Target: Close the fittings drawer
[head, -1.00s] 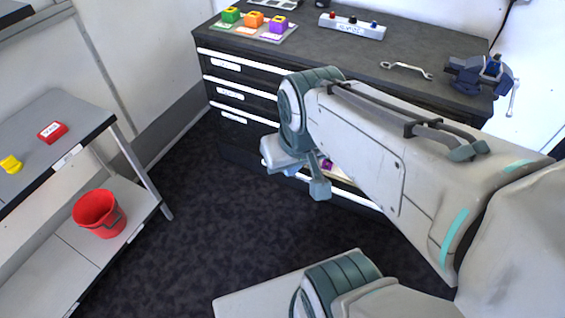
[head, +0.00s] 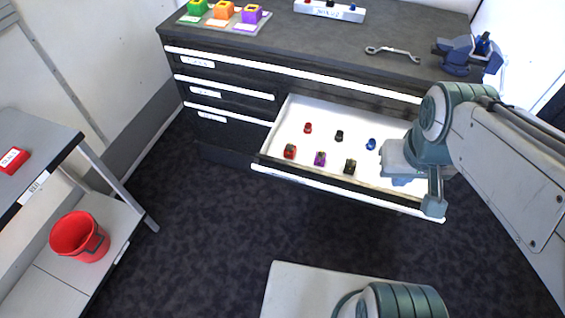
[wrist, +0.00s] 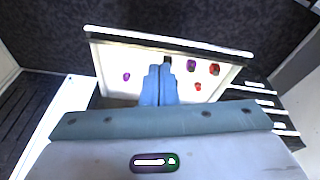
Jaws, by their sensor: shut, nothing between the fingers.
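The fittings drawer (head: 300,112) is pulled out of the dark cabinet, with a white inside holding several small red, black, blue and purple fittings. In the wrist view the drawer's front edge (wrist: 215,48) runs across the top. My gripper (head: 402,181) is over the right end of the drawer in the head view, near its front edge. In the wrist view its blue fingers (wrist: 158,75) are together and empty, in front of the white drawer inside. I cannot tell whether they touch the drawer.
The cabinet top (head: 310,40) carries a wrench (head: 392,53), a blue vise (head: 468,55), a white labelled strip (head: 330,10) and coloured blocks (head: 224,10). Left is a shelf unit with a red bucket (head: 80,237). The dark floor (head: 200,230) before the cabinet is clear.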

